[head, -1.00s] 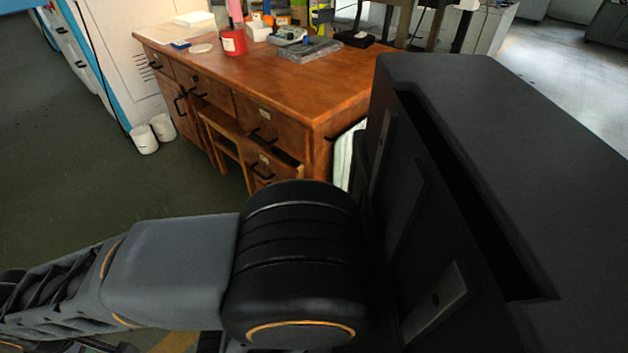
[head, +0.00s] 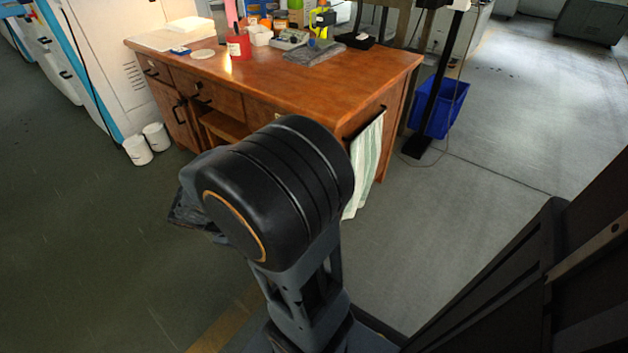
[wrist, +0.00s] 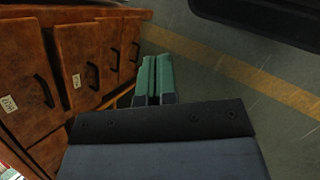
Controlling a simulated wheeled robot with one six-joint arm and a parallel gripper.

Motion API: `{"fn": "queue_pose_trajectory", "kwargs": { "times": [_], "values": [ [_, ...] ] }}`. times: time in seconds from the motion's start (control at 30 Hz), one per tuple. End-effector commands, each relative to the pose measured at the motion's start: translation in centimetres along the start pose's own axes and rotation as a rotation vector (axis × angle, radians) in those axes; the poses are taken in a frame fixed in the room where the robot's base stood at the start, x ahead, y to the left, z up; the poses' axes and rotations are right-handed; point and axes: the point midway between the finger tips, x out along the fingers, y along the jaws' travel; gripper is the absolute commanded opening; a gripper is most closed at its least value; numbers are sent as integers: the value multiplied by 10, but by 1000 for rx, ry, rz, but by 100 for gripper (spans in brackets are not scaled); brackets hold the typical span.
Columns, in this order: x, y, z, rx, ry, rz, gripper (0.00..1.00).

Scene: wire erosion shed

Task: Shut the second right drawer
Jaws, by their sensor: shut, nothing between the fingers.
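The wooden desk (head: 290,85) stands ahead in the head view. Its right drawer column is mostly hidden behind my arm. In the wrist view the picture is turned, and several drawer or door fronts with black handles show at the left. The labelled front in the middle (wrist: 78,50), which looks like the second right drawer, has a handle near its right edge.
A striped towel (head: 366,160) hangs on the desk's right side. A blue bin (head: 440,105) stands beyond it by a black post. Two white buckets (head: 147,144) stand left of the desk. The floor (head: 90,240) at front left is clear.

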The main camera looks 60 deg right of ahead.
Motion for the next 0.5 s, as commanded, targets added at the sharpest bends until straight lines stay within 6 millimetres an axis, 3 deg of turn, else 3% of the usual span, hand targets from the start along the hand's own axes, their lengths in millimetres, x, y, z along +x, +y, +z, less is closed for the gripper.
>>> {"fn": "queue_pose_trajectory", "kwargs": {
  "times": [0.1,0.23,0.5],
  "values": [
    [35,35,3,-196,-266,178,0],
    [64,69,-4,-406,-484,362,0],
    [105,100,-38,-749,-706,649,0]
  ]
}}
